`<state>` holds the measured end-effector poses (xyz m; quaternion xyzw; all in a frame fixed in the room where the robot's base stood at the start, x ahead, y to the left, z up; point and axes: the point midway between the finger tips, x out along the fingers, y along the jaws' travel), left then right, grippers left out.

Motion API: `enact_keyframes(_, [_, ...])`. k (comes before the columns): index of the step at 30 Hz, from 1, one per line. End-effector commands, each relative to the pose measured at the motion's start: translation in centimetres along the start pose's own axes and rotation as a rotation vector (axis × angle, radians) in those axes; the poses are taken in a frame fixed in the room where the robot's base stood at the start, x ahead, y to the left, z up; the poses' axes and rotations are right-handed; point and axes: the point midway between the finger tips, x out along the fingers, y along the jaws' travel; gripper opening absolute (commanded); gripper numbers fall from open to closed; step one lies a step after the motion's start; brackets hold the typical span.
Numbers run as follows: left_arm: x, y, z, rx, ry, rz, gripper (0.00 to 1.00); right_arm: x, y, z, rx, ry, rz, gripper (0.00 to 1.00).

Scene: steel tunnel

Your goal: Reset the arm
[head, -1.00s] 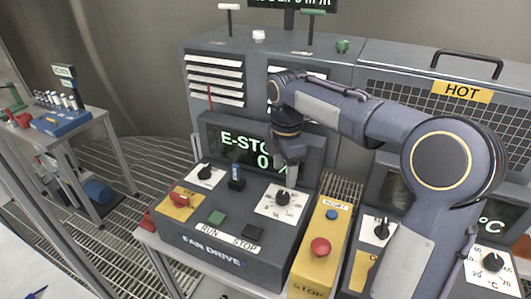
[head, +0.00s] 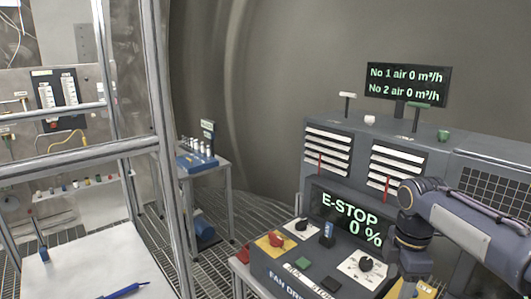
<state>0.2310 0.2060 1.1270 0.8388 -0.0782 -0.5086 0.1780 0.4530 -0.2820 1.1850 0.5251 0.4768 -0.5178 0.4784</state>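My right arm comes in from the right edge. Its gripper (head: 413,289) points down at the bottom of the head view, to the right of the black dial knob (head: 365,264) on the fan drive panel and apart from it in the picture. The fingers are small and partly cut off by the lower edge, so I cannot tell whether they are open. I see nothing held in them. My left arm and gripper are not in view. The fan drive display (head: 345,216) reads E-STOP, 0 %.
The panel has a red switch (head: 276,238), a blue-topped lever (head: 327,234) and a green button (head: 303,263). An overhead display (head: 408,84) reads 0 m³/h for both airs. A metal frame (head: 162,130) stands left, beside a white table (head: 75,270) holding a blue pen (head: 124,291).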

Motion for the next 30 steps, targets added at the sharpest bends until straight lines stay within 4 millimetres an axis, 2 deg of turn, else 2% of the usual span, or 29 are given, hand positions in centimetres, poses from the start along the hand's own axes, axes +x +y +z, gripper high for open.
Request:
enact_keyframes(11, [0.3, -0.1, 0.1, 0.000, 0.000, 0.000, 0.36, -0.6, -5.0, -0.3, 0.296, 0.084, 0.075, 0.57])
enact_keyframes(17, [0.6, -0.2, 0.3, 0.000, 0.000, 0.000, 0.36, -0.1, -9.6, -0.9, 0.572, 0.181, 0.119, 0.57])
enact_keyframes(20, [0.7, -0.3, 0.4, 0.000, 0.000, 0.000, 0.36, 0.7, -12.7, -1.5, 0.769, 0.261, 0.137, 0.57])
enact_keyframes(24, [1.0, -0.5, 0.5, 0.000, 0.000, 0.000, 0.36, 3.1, -17.7, -3.0, 1.123, 0.424, 0.136, 0.57])
enact_keyframes(27, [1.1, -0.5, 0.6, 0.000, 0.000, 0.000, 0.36, 4.9, -20.4, -4.1, 1.340, 0.535, 0.110, 0.57])
enact_keyframes(30, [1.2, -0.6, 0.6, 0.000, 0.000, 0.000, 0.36, 6.2, -21.9, -5.0, 1.486, 0.611, 0.080, 0.57])
